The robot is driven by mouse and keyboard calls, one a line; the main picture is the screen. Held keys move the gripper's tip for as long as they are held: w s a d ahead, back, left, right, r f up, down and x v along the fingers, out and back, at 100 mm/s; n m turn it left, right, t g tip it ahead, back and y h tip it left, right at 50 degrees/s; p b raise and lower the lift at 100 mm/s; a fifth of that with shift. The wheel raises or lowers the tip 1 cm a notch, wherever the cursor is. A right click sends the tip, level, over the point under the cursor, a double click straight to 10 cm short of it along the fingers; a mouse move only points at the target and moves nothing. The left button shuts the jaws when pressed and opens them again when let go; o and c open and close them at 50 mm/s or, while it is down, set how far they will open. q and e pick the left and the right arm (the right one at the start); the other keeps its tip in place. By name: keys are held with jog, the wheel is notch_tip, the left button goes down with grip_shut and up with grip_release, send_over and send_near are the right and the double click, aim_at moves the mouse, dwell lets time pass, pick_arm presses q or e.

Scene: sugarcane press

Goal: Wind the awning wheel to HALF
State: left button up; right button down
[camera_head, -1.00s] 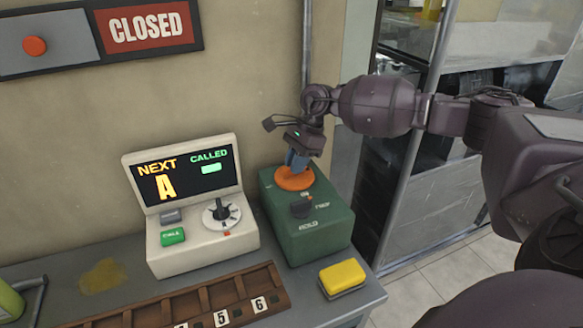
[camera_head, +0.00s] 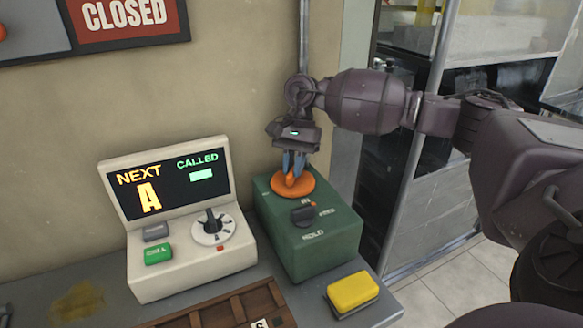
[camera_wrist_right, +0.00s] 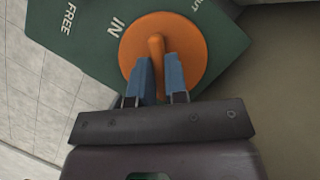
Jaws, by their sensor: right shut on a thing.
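The orange wheel (camera_head: 296,189) lies on top of the green box (camera_head: 325,249) on the counter. It has a raised orange grip bar, which also shows in the right wrist view (camera_wrist_right: 156,55). My right gripper (camera_head: 292,166) points down at the wheel with its blue fingers on either side of the bar, shut on it. In the right wrist view (camera_wrist_right: 163,78) the words IN and FREE and part of another word show on the box top. A black lever (camera_head: 303,215) sits nearer the front of the box, above the word HOLD. My left gripper is out of view.
A white console (camera_head: 190,272) with a screen, buttons and a dial stands left of the green box. A yellow sponge (camera_head: 352,292) lies in front. A wooden tray (camera_head: 230,310) is at the counter's front. A CLOSED sign (camera_head: 125,14) hangs on the wall.

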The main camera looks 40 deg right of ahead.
dwell(0.4)
jog(key=c, duration=1.1)
grip_release()
jog(key=shift+c, duration=0.2)
jog(key=shift+r, duration=0.1)
notch_tip(320, 180, up, 20)
jog(key=p, duration=0.1)
jog(key=shift+p, duration=0.35)
